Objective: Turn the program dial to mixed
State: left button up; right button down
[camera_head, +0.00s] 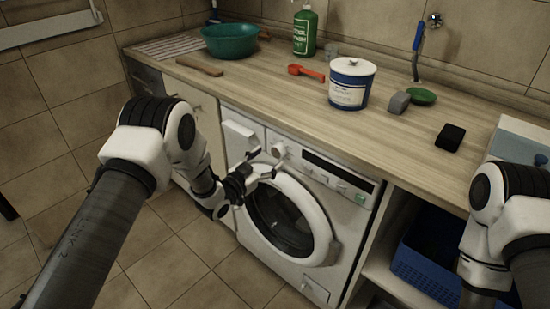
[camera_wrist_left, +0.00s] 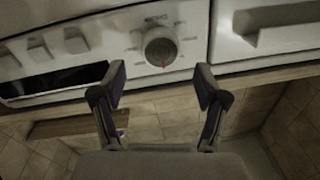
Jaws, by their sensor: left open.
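The program dial (camera_head: 278,150) is a round pale knob on the upper front panel of the white washing machine (camera_head: 316,160), between the detergent drawer and the dark display. In the left wrist view the dial (camera_wrist_left: 160,46) shows a red mark at its lower edge, with small print around it too blurred to read. My left gripper (camera_head: 266,164) is open and empty just in front of the panel. Its two fingers (camera_wrist_left: 160,76) point toward the dial, spread wider than it and apart from it. My right gripper is out of view; only my right arm shows.
The drawer (camera_head: 239,133) is left of the dial, and the round door (camera_head: 285,220) is below. The worktop above holds a white-and-blue tub (camera_head: 350,84), a red scoop (camera_head: 306,72), a green basin (camera_head: 230,41) and a green bottle (camera_head: 305,30). A blue basket (camera_head: 430,262) sits right.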

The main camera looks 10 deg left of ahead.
aim_at(276, 153)
pick_arm(q)
jog(key=x, duration=0.3)
jog(key=shift+w+d+f, duration=0.1)
jog(key=shift+w+f, duration=0.05)
jog(key=shift+f, duration=0.05)
jog(key=shift+w+d+r, duration=0.1)
jog(key=shift+w+d, duration=0.05)
jog(key=shift+w, duration=0.2)
jog(key=shift+c, duration=0.4)
jog(key=c, duration=1.1)
